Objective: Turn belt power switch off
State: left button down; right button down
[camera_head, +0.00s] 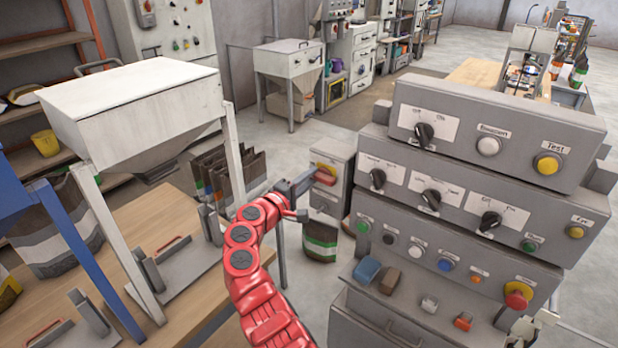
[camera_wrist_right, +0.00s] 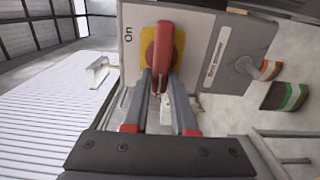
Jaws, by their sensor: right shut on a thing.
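The belt power switch is a red rotary handle on a yellow plate, on the front of a grey box beyond the control panel. In the head view the switch (camera_head: 325,173) is small and partly covered by my gripper. In the right wrist view the red handle (camera_wrist_right: 162,50) points lengthwise between my fingers, with "On" printed to the left of the yellow plate. My right gripper (camera_head: 309,182) is shut on the red handle; both fingers (camera_wrist_right: 160,82) touch its sides. My left gripper is not in view.
A stacked grey control panel (camera_head: 455,180) with several knobs and buttons stands close to the right of my arm. A white hopper (camera_head: 140,105) on legs stands over a wooden table (camera_head: 190,210) at left. Packed bags (camera_head: 320,240) stand below the switch box.

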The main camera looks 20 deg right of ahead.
jog(key=shift+d+f, duration=0.1)
jog(key=shift+f, duration=0.05)
jog(key=c, duration=0.7)
grip_release()
jog(key=shift+d, duration=0.1)
jog(key=b+v, duration=0.3)
jog(key=v, duration=1.4)
jog(key=shift+s+b, duration=0.15)
jog(key=shift+b, duration=0.2)
